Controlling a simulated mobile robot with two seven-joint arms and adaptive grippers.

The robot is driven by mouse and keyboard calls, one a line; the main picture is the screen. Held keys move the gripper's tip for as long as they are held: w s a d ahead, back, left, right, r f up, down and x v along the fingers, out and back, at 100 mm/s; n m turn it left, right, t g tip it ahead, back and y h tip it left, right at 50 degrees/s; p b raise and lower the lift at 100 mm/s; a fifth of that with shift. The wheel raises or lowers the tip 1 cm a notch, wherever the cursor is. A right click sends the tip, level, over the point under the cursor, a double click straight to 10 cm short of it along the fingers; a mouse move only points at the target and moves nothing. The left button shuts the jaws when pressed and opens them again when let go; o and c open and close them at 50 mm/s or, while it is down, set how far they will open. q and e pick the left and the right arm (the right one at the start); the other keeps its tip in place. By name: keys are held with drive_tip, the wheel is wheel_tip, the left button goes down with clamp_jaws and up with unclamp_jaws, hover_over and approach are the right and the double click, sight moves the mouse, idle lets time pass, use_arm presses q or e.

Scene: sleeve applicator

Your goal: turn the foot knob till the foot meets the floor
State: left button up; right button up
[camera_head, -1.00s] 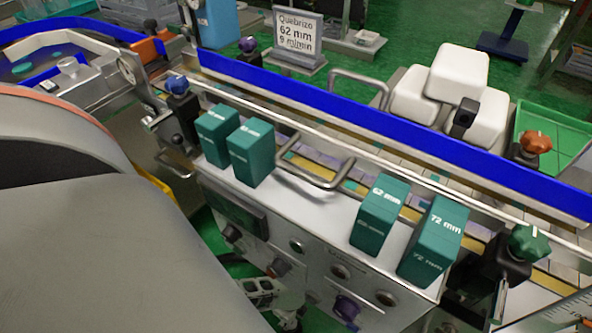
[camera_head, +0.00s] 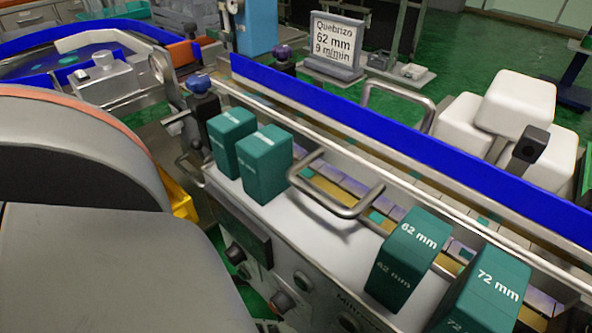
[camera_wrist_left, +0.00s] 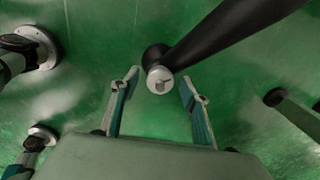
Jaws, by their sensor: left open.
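In the left wrist view, my left gripper (camera_wrist_left: 159,84) is open, its two fingers apart. A small light-grey round piece (camera_wrist_left: 160,80) on the end of a dark tube (camera_wrist_left: 215,40) shows between the fingertips. It looks like the foot knob, but I cannot tell for sure. I see no contact with the fingers, and its depth is unclear. Round pale foot pads on dark legs (camera_wrist_left: 38,47) stand on the green floor (camera_wrist_left: 95,50) at the left. No gap under a foot can be read. My right gripper is in neither view.
In the head view, the machine (camera_head: 320,262) carries teal blocks marked 62 mm (camera_head: 408,258) and 72 mm (camera_head: 484,292), metal handles (camera_head: 335,190) and a blue rail (camera_head: 400,150). A sign (camera_head: 336,45) stands behind. More dark legs (camera_wrist_left: 292,108) show at the wrist view's right.

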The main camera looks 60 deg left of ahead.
use_arm(q)
drive_tip(key=c, duration=1.1)
drive_tip(key=shift+w+r+m, duration=0.1)
drive_tip(key=shift+w+m, duration=0.05)
drive_tip(key=shift+m, duration=1.45)
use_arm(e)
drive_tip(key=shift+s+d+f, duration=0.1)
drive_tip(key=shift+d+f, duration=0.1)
use_arm(q)
drive_tip(key=o, duration=1.1)
